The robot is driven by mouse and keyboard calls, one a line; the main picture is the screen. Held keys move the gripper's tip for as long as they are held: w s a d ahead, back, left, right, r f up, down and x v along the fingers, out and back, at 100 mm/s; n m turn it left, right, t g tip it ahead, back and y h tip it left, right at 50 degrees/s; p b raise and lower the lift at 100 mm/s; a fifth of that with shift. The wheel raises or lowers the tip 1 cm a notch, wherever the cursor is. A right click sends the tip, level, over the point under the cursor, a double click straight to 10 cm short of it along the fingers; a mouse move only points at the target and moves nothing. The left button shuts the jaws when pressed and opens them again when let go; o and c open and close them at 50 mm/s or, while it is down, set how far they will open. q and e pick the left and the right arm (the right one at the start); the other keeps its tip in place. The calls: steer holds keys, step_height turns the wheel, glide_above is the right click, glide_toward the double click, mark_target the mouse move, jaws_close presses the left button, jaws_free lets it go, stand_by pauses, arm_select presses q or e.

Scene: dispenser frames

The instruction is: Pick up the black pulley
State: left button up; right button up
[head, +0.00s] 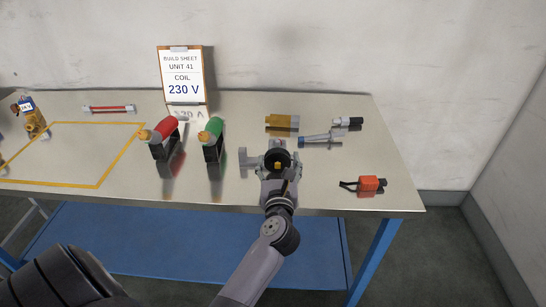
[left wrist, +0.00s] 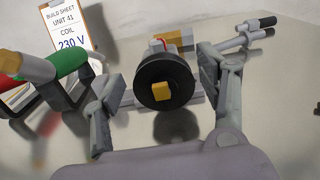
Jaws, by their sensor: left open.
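The black pulley (left wrist: 165,80) is a thick black disc with a small yellow square at its centre. In the left wrist view it sits between the two spread fingers of my left gripper (left wrist: 161,82), with visible gaps on both sides. In the head view the pulley (head: 279,156) shows as a dark round shape near the table's front edge. My left gripper (head: 276,163) is open around it there, and my wrist hides its lower part. A grey bar shows behind the pulley in the wrist view. My right gripper is not in view.
A red-topped part (head: 164,130) and a green-topped part (head: 211,131) stand left of my gripper. A yellow block (head: 282,122) and a grey tool (head: 320,139) lie behind. An orange plug (head: 369,184) lies right. A build sheet (head: 185,75) stands behind. The yellow-outlined area (head: 97,187) looks mostly clear.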

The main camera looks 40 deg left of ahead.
mark_target(278, 147)
arm_select(q)
steer(key=shift+x, duration=1.2)
steer(key=shift+w+a+f+b, duration=0.15)
steer(key=shift+w+a+b, duration=0.05)
steer(key=shift+w+b, duration=0.15)
steer(key=x, duration=0.1)
steer(key=b+x, duration=0.1)
steer(key=x, duration=0.1)
steer(key=shift+w+a+f, duration=0.2)
steer(key=shift+a, duration=0.05)
steer(key=shift+w+a, duration=0.15)
steer(key=shift+w, duration=0.1)
steer(key=shift+r, duration=0.1)
